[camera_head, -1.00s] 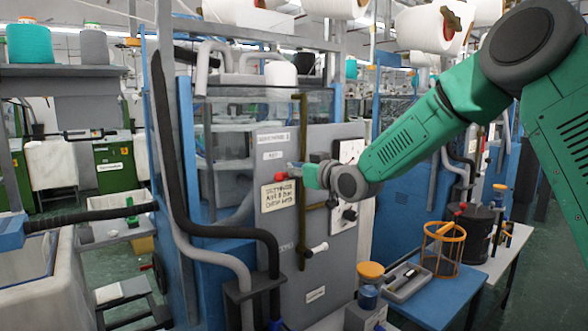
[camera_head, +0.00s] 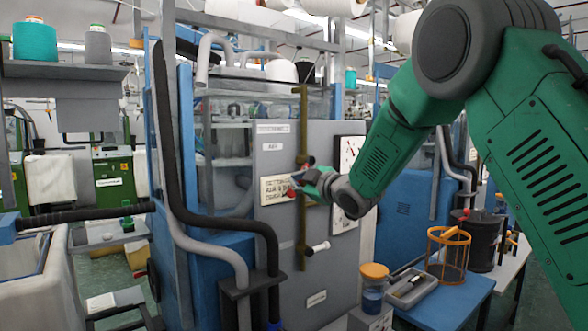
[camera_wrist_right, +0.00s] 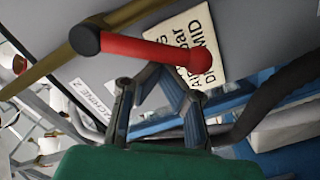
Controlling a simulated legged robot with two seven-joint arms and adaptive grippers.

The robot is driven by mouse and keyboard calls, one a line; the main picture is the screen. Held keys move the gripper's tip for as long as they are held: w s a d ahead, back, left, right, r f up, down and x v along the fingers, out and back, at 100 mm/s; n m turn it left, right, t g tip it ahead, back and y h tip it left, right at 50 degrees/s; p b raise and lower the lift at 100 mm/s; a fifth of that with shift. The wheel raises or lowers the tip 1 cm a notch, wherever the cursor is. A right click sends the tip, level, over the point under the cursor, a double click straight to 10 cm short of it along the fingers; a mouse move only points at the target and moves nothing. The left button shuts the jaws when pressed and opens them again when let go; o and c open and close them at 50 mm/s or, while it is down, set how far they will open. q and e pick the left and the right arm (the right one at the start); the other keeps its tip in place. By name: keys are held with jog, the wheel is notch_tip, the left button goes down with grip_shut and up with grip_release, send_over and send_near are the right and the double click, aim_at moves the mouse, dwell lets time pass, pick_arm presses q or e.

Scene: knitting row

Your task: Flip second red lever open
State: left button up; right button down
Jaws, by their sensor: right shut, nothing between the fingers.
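A red lever (camera_wrist_right: 150,50) with a rounded end crosses the upper middle of the right wrist view, its dark pivot at the left on an olive bar. In the head view a small red part (camera_head: 290,193) shows beside the yellowed label, just left of my right gripper (camera_head: 313,178). My right gripper is shut and empty. Its fingers (camera_wrist_right: 164,78) sit just below the lever in the right wrist view; whether they touch it I cannot tell. My left gripper is out of view.
The grey machine panel (camera_head: 275,240) carries the olive upright bar (camera_head: 301,225) and a white-handled lever (camera_head: 318,248) lower down. A blue table (camera_head: 455,290) with a wire basket (camera_head: 447,252) and an orange-lidded jar (camera_head: 373,285) stands at the right.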

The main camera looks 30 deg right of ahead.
jog(key=shift+w+d+f+n+b, duration=0.1)
jog(key=shift+d+f+n+b, duration=0.5)
jog(key=shift+n+b, duration=0.65)
jog(key=shift+d+f+n+b, duration=0.4)
jog(key=shift+d+n+b, duration=0.25)
jog(key=shift+n+b, duration=0.6)
jog(key=shift+w+d+f+n+b, duration=0.1)
jog(key=shift+d+f+n+b, duration=0.5)
jog(key=shift+n+b, duration=0.65)
jog(key=shift+r+n, duration=0.1)
jog(key=shift+n, duration=0.15)
